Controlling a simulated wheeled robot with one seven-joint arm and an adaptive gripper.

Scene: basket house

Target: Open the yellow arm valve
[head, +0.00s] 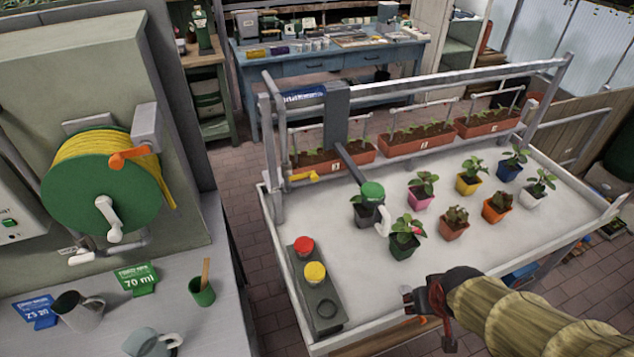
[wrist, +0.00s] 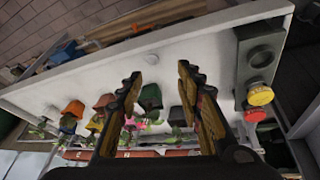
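A small yellow lever (head: 303,178), which looks like the yellow arm valve, sits on the rail at the left end of the planting table, just left of the grey upright block. My gripper (head: 420,302) is over the table's front edge, to the right of and well nearer than the lever, and apart from it. In the wrist view my gripper (wrist: 158,74) shows two spread fingers with nothing between them. I cannot make out the yellow lever in the wrist view.
Several potted plants stand on the white planting table (head: 350,255). A grey box (head: 318,300) with red and yellow buttons lies at its left end. A grey arm with a green head (head: 372,190) hangs over the pots. A hose reel (head: 75,205) stands left.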

